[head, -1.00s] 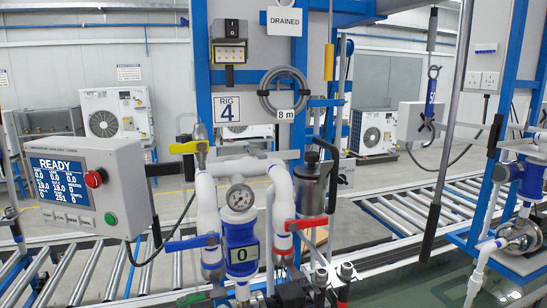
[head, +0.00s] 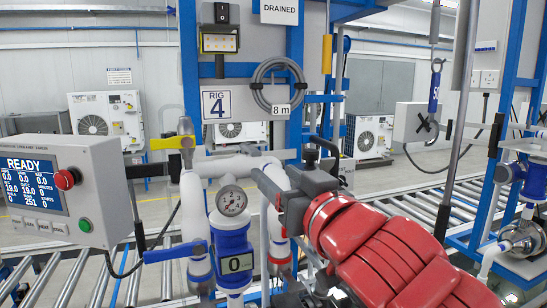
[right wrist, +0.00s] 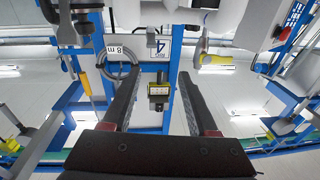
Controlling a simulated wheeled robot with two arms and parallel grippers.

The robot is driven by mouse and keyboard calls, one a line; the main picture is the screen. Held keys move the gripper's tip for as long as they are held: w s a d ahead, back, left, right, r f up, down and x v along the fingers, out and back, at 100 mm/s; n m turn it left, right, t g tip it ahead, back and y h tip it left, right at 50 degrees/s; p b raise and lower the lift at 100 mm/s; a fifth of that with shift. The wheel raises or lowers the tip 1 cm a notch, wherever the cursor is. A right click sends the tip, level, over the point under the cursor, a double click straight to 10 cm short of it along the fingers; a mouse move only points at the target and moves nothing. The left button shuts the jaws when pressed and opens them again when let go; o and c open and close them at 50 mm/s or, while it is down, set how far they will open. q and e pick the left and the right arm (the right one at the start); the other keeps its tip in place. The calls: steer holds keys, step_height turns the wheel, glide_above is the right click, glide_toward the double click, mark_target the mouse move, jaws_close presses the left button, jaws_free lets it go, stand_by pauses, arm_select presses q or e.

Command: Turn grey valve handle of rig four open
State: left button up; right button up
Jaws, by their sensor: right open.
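Rig four's sign (head: 216,105) is on the blue frame. The grey valve handle (head: 284,155) is a short flat bar, roughly level, at the right end of the white upper pipe. My right gripper (head: 282,180) is open and empty, just below and in front of this handle, apart from it as far as I can tell. Its dark fingers also show in the right wrist view (right wrist: 158,78), spread with nothing between them. I cannot make out the grey handle in that view. My left gripper is not in view.
A yellow handle (head: 170,142) and a blue handle (head: 174,253) are on the left pipe. A control box (head: 90,190) stands at left. A coiled hose (head: 277,88) hangs above. My red arm hides the lower right.

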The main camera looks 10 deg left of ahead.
mark_target(257, 155)
steer(key=shift+t+h, duration=0.3)
steer(key=shift+h, duration=0.6)
steer(key=p+x, duration=0.9)
steer(key=x, duration=0.5)
steer(key=shift+w+d+f, duration=0.15)
steer(key=shift+w, duration=0.15)
steer(key=shift+p+x, duration=0.3)
steer(key=shift+x, duration=0.5)
steer(key=shift+f, duration=0.15)
jaws_close()
